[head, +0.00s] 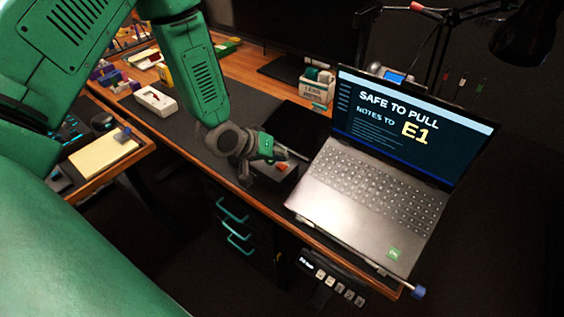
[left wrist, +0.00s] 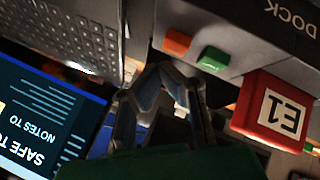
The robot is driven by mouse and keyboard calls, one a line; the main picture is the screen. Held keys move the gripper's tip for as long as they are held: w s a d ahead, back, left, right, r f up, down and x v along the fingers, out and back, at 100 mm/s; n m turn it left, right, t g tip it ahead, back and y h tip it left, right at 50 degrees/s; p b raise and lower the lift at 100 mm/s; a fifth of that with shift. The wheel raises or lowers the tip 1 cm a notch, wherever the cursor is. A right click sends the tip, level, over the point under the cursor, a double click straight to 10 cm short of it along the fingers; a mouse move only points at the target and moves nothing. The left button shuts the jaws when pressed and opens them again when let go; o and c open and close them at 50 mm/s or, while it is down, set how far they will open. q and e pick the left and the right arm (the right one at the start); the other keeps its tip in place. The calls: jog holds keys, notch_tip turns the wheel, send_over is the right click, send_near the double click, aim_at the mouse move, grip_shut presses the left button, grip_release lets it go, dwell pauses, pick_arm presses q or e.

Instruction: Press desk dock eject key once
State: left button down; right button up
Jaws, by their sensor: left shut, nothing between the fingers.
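The grey dock (left wrist: 232,32), marked DOCK, shows in the left wrist view with an orange key (left wrist: 177,43) and a green key (left wrist: 213,60) on its face. A red block labelled E1 (left wrist: 275,112) sits at the dock's edge. My left gripper (left wrist: 163,72) is shut and empty, its tips close to the orange key; I cannot tell whether they touch. In the head view my left gripper (head: 285,152) is over the dock (head: 270,177), beside the laptop, and partly hides it. My right gripper is not in view.
The open laptop (head: 364,192) stands right of the dock; its screen (head: 400,120) reads "SAFE TO PULL NOTES TO E1". A white box (head: 155,101) lies on the dark mat. A labelled panel (head: 333,278) hangs under the desk's front edge. A lamp (head: 525,35) is at upper right.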

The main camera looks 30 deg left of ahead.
aim_at(281, 166)
pick_arm(q)
notch_tip(281, 166, up, 5)
jog(key=p, duration=0.4)
jog(key=shift+p, duration=0.3)
jog(key=shift+f, duration=0.1)
dwell(0.6)
